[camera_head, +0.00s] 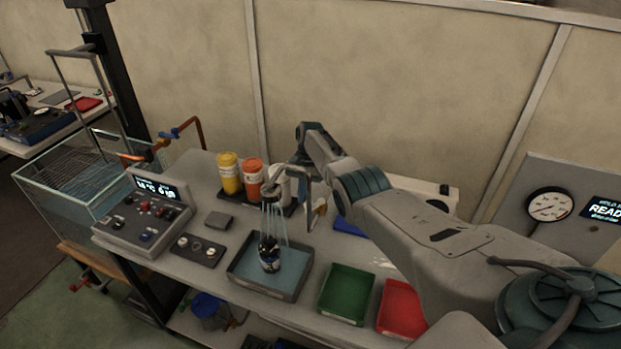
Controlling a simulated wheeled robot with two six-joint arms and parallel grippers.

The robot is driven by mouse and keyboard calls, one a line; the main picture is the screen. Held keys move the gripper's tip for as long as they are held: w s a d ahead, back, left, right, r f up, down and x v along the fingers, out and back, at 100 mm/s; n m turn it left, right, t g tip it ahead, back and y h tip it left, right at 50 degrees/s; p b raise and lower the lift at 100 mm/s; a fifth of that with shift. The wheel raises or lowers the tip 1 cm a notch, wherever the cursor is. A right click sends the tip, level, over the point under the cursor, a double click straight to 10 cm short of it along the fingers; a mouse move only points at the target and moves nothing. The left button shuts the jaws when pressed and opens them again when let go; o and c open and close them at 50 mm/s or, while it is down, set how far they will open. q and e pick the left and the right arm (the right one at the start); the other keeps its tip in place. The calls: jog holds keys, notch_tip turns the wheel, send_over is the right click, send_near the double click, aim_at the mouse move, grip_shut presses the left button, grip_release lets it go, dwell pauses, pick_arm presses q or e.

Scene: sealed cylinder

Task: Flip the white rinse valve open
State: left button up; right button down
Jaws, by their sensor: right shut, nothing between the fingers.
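I cannot clearly pick out the white rinse valve; the area by the rinse pipe (312,190) is small and partly covered by my right arm. A white shape (280,180) shows beside the orange bottle, and I cannot tell whether it is a bottle or part of the valve. My right gripper (297,172) is shut and empty, at the top of the pipe; I cannot tell whether it touches anything. Pale streaks fall around a dark cylinder (269,254) standing in the grey tray (240,276). My left gripper is not in view.
A yellow bottle (229,174) and an orange bottle (252,178) stand behind the tray. A control box (143,216) and a button panel (196,250) are at left. A green bin (346,294) and a red bin (401,308) are at right, the red one partly behind my arm.

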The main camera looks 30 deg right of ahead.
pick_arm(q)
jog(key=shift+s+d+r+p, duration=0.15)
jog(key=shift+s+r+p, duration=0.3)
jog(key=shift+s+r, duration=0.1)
pick_arm(e)
jog(key=shift+s+a+n, duration=0.1)
jog(key=shift+s+n, duration=0.3)
jog(key=shift+s, duration=0.35)
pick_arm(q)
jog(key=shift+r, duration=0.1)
pick_arm(e)
jog(key=shift+s+n+g, duration=0.2)
jog(key=shift+n+g, duration=0.1)
jog(key=shift+n, duration=0.1)
dwell(1.2)
pick_arm(q)
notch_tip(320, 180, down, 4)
jog(key=b, duration=0.3)
jog(key=shift+b, duration=0.4)
pick_arm(e)
jog(key=v, duration=1.1)
jog(key=shift+a, duration=0.25)
